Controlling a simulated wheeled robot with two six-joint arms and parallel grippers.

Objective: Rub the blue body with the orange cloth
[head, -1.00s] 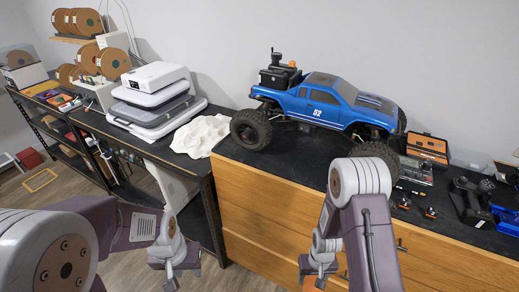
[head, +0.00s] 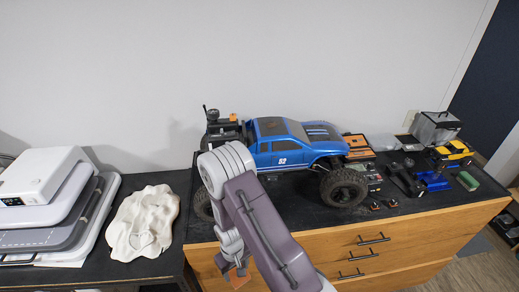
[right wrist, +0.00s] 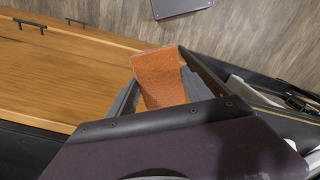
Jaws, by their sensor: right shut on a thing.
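The blue body (head: 285,158) belongs to a truck with large black tires and a white number on its door, standing upright on the black worktop. My right gripper (head: 236,266) hangs in front of the wooden drawers, below the worktop's edge and apart from the truck. It is shut on the orange cloth (head: 239,279). In the right wrist view, the cloth (right wrist: 160,76) sticks out between the two dark fingers (right wrist: 160,88). My left gripper is out of view.
Right of the truck lie an orange-lined case (head: 358,142), a dark controller (head: 405,178), a blue stand (head: 433,181) and a yellow model (head: 453,152).

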